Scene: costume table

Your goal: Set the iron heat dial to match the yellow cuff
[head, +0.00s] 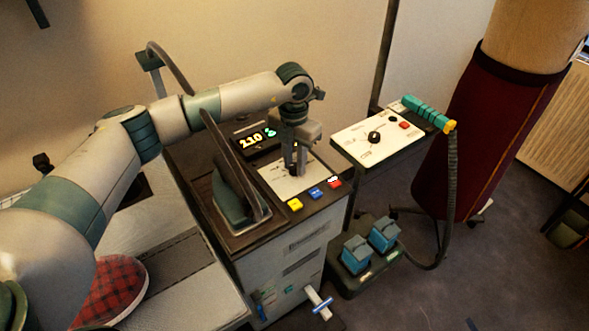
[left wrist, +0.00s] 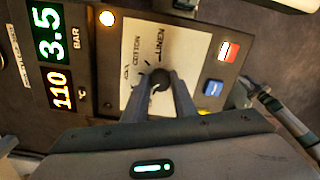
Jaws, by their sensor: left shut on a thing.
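My left gripper (head: 295,170) reaches down onto the iron station's light dial plate (head: 275,177). In the left wrist view its two fingers (left wrist: 163,88) are shut on the dark round heat dial (left wrist: 158,77). The plate there reads COTTON and LINEN, with another label partly hidden; the dial's pointer is hard to make out. The display (left wrist: 54,65) reads 3.5 BAR in green and 110 °C in amber. The teal iron (head: 232,203) stands left of the dial. My right gripper is not in view.
Yellow (head: 295,204), blue (head: 316,194) and red (head: 335,183) buttons line the station's front edge. A side panel (head: 350,148) with another knob (head: 374,137) is at right. Teal pedals (head: 356,254) sit below. A maroon-covered form (head: 490,130) stands further right.

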